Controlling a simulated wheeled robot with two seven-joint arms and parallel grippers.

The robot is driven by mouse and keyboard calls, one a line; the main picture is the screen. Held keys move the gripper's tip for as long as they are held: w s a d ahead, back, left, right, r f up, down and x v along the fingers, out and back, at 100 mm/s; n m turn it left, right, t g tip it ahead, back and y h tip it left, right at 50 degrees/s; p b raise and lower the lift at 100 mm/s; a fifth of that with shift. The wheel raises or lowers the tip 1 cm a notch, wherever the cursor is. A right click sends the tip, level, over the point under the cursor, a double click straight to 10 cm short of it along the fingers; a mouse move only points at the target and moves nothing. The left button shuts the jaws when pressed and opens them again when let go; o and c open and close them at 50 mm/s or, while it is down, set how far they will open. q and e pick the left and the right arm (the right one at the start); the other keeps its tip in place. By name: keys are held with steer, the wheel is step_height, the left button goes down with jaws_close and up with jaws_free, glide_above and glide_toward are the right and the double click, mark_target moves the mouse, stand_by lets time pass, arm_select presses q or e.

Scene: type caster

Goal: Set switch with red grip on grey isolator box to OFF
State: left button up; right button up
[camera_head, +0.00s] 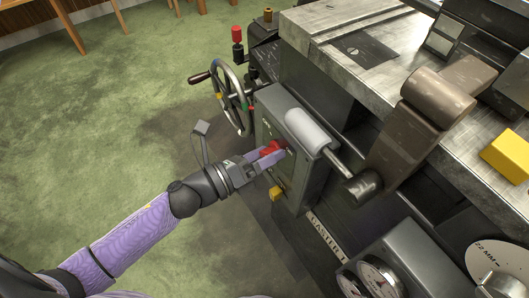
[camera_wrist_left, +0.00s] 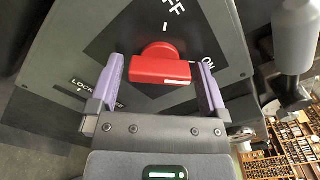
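The grey isolator box (camera_head: 311,182) is on the side of the dark machine in the head view. Its switch with the red grip (camera_head: 269,147) is partly hidden by my left gripper (camera_head: 272,154). In the left wrist view, the red grip (camera_wrist_left: 160,70) is a bar on a round red hub, on a black panel (camera_wrist_left: 213,38). OFF is lettered above it, ON to its right, and LOCK at lower left, partly covered. My left gripper (camera_wrist_left: 160,66) is open, with one purple finger on each side of the grip and small gaps. My right gripper is out of view.
A handwheel (camera_head: 232,98) stands left of the box. A light grey cylinder on a lever (camera_head: 310,132) passes close to the box's right. A yellow part (camera_head: 277,193) sits low on the box. Dials (camera_head: 375,278) are lower right.

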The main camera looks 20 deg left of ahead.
arm_select(q)
steer(key=c, duration=1)
